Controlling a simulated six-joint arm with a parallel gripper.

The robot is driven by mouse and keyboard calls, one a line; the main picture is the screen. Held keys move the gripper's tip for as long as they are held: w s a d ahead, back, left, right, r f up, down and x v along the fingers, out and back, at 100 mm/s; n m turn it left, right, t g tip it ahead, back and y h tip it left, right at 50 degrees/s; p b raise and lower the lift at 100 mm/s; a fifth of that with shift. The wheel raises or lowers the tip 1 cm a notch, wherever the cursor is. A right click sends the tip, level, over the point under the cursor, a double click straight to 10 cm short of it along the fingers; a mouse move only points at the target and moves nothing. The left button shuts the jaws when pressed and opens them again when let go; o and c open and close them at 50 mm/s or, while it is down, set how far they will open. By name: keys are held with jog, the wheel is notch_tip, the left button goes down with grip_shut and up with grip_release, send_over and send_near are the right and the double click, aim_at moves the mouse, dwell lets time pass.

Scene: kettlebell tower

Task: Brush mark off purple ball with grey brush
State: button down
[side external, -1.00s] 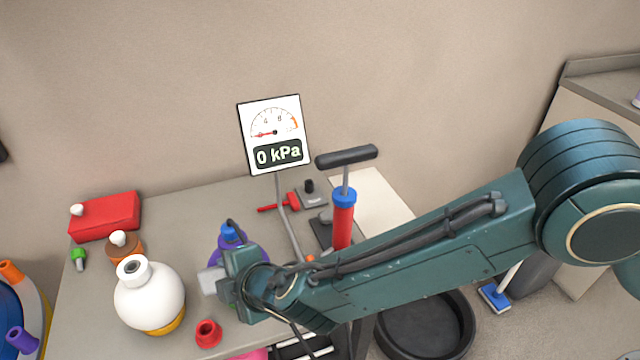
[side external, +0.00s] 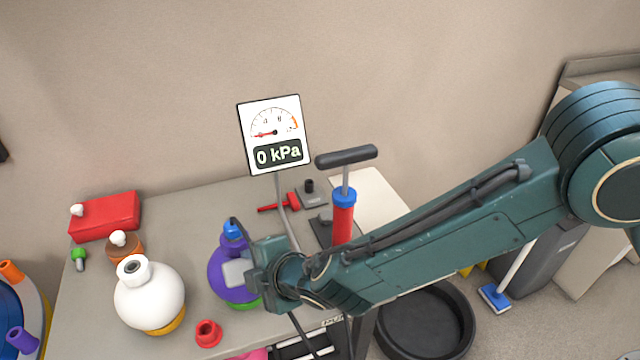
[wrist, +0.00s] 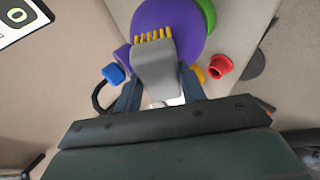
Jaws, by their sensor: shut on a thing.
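The purple ball (side external: 222,286) stands on a green ring (side external: 248,303) on the table, with a blue piece (side external: 231,229) on top. It fills the upper middle of the wrist view (wrist: 185,22). My gripper (side external: 248,273) is shut on the grey brush (wrist: 155,72), at the ball's right side in the side view. The brush's yellow bristles (wrist: 153,35) overlap the ball in the wrist view; whether they touch it I cannot tell. I see no mark on the visible part of the ball.
A white ball (side external: 150,300) and a red cup (side external: 208,333) stand left and front of the purple ball. A red-and-blue pump (side external: 343,215) and a gauge sign (side external: 277,133) reading 0 kPa stand behind.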

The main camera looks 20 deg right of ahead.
jog(key=shift+d+f, duration=0.3)
jog(key=shift+d, duration=0.1)
jog(key=shift+r, duration=0.1)
jog(key=shift+s+a+r, duration=0.25)
jog(key=shift+s+r, duration=0.4)
jog(key=shift+r, duration=0.1)
jog(key=shift+s+r, duration=0.1)
jog(key=s+r, duration=0.5)
jog(key=s, duration=0.1)
jog(key=shift+r, duration=0.2)
jog(key=shift+a+r, duration=0.1)
